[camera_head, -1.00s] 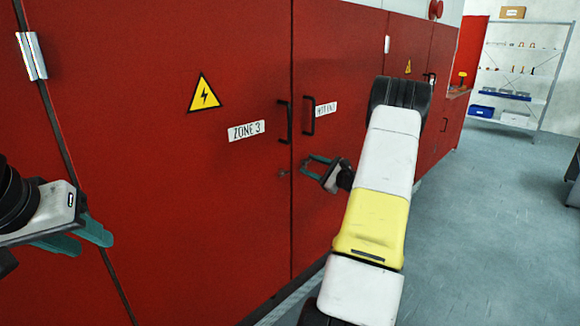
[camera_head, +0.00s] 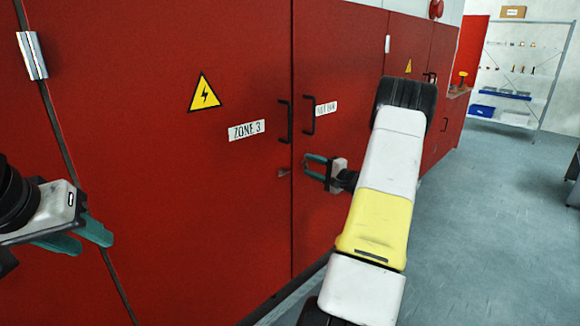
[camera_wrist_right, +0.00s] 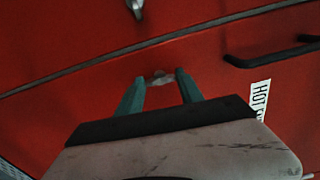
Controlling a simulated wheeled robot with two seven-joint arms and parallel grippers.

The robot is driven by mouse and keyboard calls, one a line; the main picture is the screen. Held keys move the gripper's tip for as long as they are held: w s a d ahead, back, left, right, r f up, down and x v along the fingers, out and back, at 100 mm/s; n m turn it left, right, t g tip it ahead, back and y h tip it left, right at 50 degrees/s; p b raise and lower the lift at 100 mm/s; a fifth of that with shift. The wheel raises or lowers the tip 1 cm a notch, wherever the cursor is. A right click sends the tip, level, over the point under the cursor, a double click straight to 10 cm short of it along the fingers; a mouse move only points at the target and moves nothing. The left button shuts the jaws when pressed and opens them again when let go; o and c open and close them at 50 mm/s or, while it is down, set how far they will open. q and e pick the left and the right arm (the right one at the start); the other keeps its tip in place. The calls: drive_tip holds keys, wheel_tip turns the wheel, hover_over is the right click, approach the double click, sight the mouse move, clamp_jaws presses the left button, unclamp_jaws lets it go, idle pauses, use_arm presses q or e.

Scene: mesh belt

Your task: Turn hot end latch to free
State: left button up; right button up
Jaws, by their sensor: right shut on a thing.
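The hot end latch (camera_wrist_right: 159,78) is a small metal turn latch on the red door, between my right gripper's fingertips in the right wrist view. My right gripper (camera_head: 306,165) has its green fingers at the door below the HOT END label (camera_head: 326,108), shut on the latch from both sides. In the head view the fingers largely hide this latch. My left gripper (camera_head: 96,246) hangs at the left, with its green fingers apart and nothing between them.
A second latch (camera_head: 283,172) is on the ZONE 3 door (camera_head: 200,220), across the seam; it also shows in the wrist view (camera_wrist_right: 135,8). Black door handles (camera_head: 309,115) stand out above the right gripper. A shelf rack (camera_head: 515,85) stands far right.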

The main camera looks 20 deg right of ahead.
drive_tip(key=shift+n, duration=0.4)
drive_tip(key=o, duration=1.4)
drive_tip(key=shift+s, duration=0.1)
drive_tip(key=v, duration=0.7)
drive_tip(key=shift+s+d, duration=0.15)
drive_tip(key=shift+s, duration=0.2)
